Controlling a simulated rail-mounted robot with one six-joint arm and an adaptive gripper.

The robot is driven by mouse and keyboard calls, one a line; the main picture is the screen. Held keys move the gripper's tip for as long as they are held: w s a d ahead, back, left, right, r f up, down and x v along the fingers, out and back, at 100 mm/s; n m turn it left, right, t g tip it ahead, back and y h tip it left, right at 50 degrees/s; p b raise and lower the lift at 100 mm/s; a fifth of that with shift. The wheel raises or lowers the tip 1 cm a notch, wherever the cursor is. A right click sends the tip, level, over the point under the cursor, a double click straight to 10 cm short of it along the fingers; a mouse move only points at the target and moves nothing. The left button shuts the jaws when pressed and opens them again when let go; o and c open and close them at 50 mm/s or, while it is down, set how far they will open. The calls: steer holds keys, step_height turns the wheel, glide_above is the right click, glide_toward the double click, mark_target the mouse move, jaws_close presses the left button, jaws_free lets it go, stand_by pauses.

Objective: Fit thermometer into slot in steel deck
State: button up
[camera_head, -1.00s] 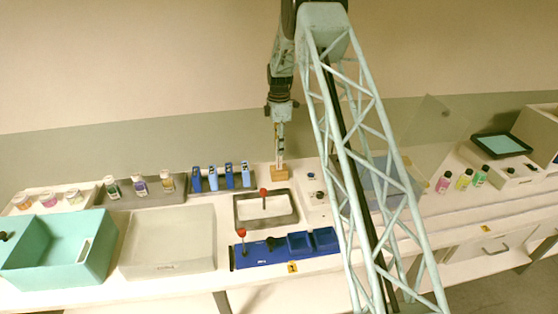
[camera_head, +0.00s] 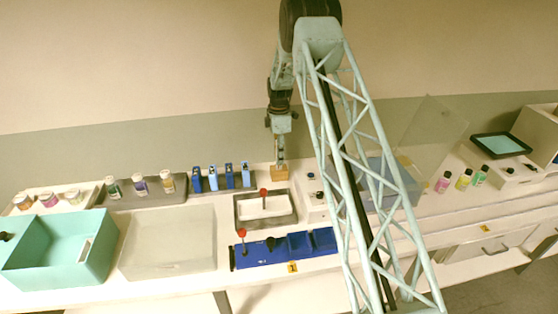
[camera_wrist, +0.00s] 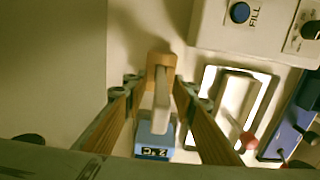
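The thermometer (camera_wrist: 153,138) has a blue head with a small digital display. A pale stem runs from it toward a wooden block (camera_wrist: 160,64), also visible in the head view (camera_head: 279,173). My gripper (camera_wrist: 160,90) is open, with one wooden-coloured finger on each side of the thermometer and gaps between. In the head view my gripper (camera_head: 280,150) is low over the block. A grey-rimmed tray (camera_head: 240,217) with a red-knobbed rod stands in front of the block. I cannot tell which surface is the steel deck, and no slot is clearly visible.
A white panel with a FILL button (camera_wrist: 240,12) lies close by on the right. Blue holders (camera_head: 229,176) stand left of the block. A blue tray (camera_head: 262,255), a beige bin (camera_head: 168,240) and a teal bin (camera_head: 60,255) are nearer. Small bottles (camera_head: 464,179) stand right.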

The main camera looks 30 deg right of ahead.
steer(key=shift+c, duration=0.7)
jaws_close()
steer(key=shift+r, duration=0.2)
steer(key=shift+r, duration=4.8)
